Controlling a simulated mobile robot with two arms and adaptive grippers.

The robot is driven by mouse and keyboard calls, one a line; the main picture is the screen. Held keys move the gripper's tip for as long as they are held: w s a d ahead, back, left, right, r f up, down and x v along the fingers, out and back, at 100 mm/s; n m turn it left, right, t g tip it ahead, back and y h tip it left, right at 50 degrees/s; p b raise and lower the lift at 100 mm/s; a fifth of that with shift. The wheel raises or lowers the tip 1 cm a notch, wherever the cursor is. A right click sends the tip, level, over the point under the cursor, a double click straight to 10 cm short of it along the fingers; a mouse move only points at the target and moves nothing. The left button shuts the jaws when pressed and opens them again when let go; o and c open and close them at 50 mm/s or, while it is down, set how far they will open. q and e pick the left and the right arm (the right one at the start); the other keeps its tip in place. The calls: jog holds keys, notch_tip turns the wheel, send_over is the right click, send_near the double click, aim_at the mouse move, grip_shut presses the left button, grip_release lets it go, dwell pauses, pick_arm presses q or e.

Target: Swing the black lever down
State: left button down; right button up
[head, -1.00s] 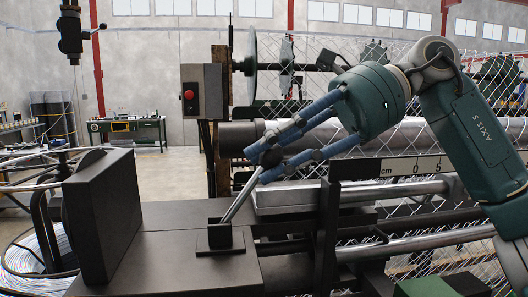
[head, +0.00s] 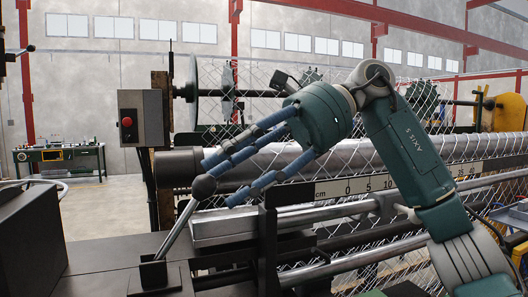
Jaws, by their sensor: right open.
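The lever is a bright metal rod (head: 178,228) with a black ball knob (head: 204,187) on top. It rises from a dark base block (head: 153,271) on the machine's near bed and leans up to the right. My right gripper (head: 218,181) reaches in from the right, with its blue fingers spread open. The fingertips are just right of the knob, some above and some to the lower right. The knob shows whole and the gripper is not closed on it. I cannot tell whether a finger touches it. My left gripper is not in view.
A grey control box (head: 141,118) with a red button stands behind the lever. A large metal roller (head: 270,161), wire mesh and a marked scale (head: 350,187) run off to the right. A black housing (head: 32,240) stands at the lower left.

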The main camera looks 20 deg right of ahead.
jog(key=v, duration=0.8)
jog(key=shift+d, duration=0.25)
jog(key=shift+f, duration=0.1)
